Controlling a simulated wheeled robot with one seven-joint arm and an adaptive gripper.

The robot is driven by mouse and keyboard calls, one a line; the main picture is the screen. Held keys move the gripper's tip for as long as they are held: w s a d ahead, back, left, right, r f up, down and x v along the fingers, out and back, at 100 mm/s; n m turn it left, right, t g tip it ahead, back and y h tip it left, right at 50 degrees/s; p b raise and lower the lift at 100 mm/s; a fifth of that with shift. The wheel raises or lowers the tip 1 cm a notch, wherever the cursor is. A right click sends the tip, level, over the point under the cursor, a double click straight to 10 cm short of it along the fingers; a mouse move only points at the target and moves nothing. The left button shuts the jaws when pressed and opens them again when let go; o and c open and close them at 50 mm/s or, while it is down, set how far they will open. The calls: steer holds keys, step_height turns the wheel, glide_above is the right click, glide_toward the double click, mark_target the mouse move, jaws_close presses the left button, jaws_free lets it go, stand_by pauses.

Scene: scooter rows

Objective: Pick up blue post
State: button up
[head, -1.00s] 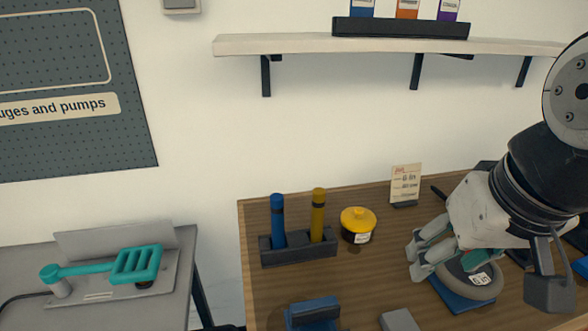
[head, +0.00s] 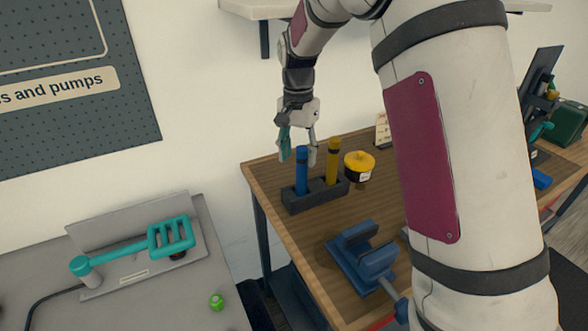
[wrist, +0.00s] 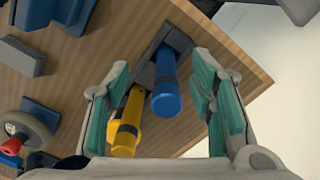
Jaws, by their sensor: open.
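The blue post (head: 302,171) stands upright in the left slot of a dark holder (head: 316,197) on the wooden table. A yellow post (head: 333,160) stands in the slot to its right. My gripper (head: 299,158) is open and points down, with its fingertips around the height of the blue post's top. In the wrist view, the blue post (wrist: 166,92) shows between the open fingers, and the yellow post (wrist: 128,122) lies close to the left finger. I cannot tell whether any finger touches a post.
A yellow-lidded jar (head: 359,167) stands right of the holder. A blue vise-like tool (head: 362,258) sits nearer on the table. A grey bench (head: 205,270) with a teal tool (head: 150,243) is at left. My arm hides much of the right side.

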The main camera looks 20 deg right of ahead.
mark_target(301, 166)
steer(key=shift+w+d+r+m, duration=0.15)
steer(key=shift+w+d+m, duration=0.2)
steer(key=shift+w+m, duration=0.25)
steer(key=shift+w+d+r+m, duration=0.15)
steer(key=shift+w+d+m, duration=0.2)
steer(key=shift+w, duration=0.3)
steer(key=shift+w+f+m, duration=0.1)
steer(key=shift+w+m, duration=0.05)
steer(key=shift+m, duration=0.1)
steer(key=f, duration=0.2)
steer(key=f+p, duration=0.1)
steer(key=f, duration=0.2)
steer(key=shift+d+f+p, duration=0.25)
steer(key=shift+f+p, duration=0.15)
steer(key=shift+f, duration=0.65)
steer(key=shift+c, duration=0.6)
jaws_close()
